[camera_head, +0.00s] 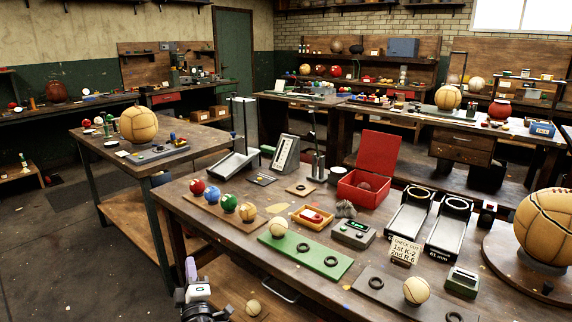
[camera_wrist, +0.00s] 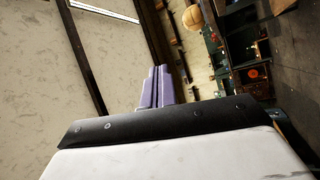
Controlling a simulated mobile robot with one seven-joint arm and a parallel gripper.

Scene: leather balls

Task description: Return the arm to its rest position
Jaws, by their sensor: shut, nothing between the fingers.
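My gripper (camera_head: 191,268) is at the lower left of the head view, in front of the near table's (camera_head: 160,197) left front side. Its purple fingers point upward. In the wrist view the two purple fingers (camera_wrist: 156,88) lie side by side, shut, with nothing between them. The wrist view is turned on its side and shows the wall and part of the workshop beyond the fingers. My gripper touches nothing that I can see. Most of my arm is outside the head view.
The near table holds a green board (camera_head: 302,258), a red box (camera_head: 367,184), two black ramps (camera_head: 408,213) and a large ball (camera_head: 546,225) at the right. A side table (camera_head: 92,150) stands left. A pale ball (camera_head: 253,307) sits below the table edge. Floor at left is open.

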